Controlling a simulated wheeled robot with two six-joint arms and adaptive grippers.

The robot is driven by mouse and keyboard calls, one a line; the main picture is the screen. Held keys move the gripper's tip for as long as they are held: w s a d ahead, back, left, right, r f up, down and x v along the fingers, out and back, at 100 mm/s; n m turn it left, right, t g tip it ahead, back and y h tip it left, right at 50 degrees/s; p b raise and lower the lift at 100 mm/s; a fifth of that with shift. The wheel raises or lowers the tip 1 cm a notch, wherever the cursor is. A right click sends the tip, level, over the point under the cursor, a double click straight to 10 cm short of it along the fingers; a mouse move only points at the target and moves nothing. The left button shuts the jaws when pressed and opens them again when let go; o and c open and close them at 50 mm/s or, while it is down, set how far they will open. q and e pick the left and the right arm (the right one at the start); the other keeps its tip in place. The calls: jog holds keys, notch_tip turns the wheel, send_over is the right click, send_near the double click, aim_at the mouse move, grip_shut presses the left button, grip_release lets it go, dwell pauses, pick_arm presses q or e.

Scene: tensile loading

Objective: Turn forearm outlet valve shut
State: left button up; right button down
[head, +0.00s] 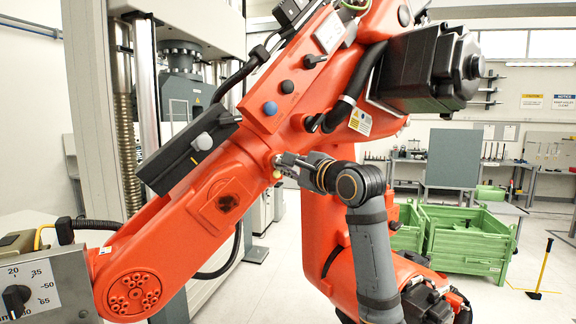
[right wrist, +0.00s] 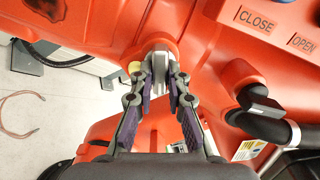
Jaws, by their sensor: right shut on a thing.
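The forearm outlet valve sits on the side of the large orange robot forearm (head: 225,165). In the right wrist view its pale metal handle (right wrist: 159,62) stands up from a round orange boss, with a yellow piece at its left. My right gripper (head: 283,160) reaches it from the right. In the right wrist view the gripper's fingertips (right wrist: 160,80) close on the handle from both sides. In the head view the gripper hides most of the valve. My left gripper is not in view.
CLOSE (right wrist: 257,20) and OPEN (right wrist: 302,43) labels sit on the orange casing at the upper right. A blue knob (head: 270,108) and a black hose (head: 350,95) are near my gripper. Green crates (head: 465,240) stand behind at right. A dial box (head: 45,285) is at lower left.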

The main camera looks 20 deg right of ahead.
dwell(0.3)
jog(key=c, duration=1.3)
grip_release()
jog(key=shift+v, duration=6)
